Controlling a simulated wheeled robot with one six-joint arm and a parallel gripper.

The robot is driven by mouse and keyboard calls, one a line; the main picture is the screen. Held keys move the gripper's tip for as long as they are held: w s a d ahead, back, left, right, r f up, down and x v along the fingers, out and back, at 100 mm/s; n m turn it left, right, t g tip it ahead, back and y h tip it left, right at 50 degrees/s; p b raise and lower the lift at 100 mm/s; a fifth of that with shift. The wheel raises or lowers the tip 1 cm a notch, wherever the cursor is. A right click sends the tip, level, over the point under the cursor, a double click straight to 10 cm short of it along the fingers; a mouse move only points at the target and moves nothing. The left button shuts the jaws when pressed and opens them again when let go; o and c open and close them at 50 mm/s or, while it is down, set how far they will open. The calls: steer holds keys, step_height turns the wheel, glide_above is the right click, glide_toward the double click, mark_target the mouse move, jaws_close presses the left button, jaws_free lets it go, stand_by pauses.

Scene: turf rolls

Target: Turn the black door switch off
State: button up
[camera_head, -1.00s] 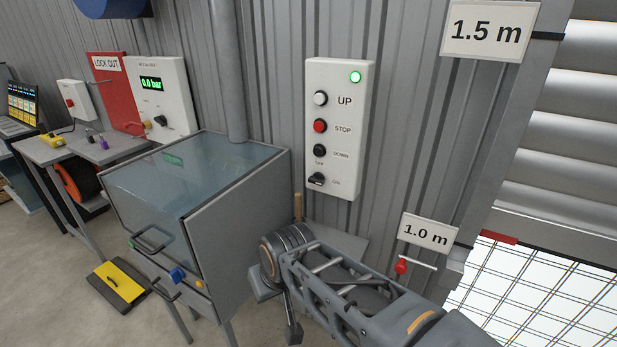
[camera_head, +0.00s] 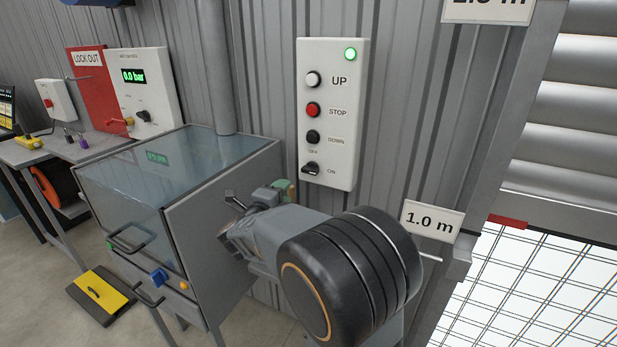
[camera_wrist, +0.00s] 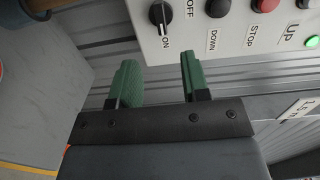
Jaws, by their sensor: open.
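The black door switch (camera_head: 311,168) is the lowest control on the white door panel (camera_head: 342,120). It also shows at the top of the wrist view (camera_wrist: 161,14), where its white mark points toward the ON label. My gripper (camera_head: 287,190) is just below and left of the switch in the head view, apart from it. In the wrist view my gripper (camera_wrist: 158,70) has its two green fingers spread with nothing between them. The finger tips point toward the panel's lower edge, below the switch in the picture.
The panel also carries black DOWN (camera_head: 313,137), red STOP (camera_head: 313,110) and white UP (camera_head: 313,79) buttons and a lit green lamp (camera_head: 350,54). A grey cabinet (camera_head: 221,215) stands close on the left of my gripper. A 1.0 m sign (camera_head: 432,221) is on the right.

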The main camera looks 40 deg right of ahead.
mark_target(308, 172)
steer(key=shift+m+g, duration=0.4)
steer(key=x, duration=0.4)
steer(key=p+x, duration=0.1)
steer(key=x, duration=0.8)
steer(key=shift+s+d+r+p, duration=0.15)
steer(key=shift+d+p, duration=0.15)
steer(key=shift+d, duration=0.25)
jaws_close()
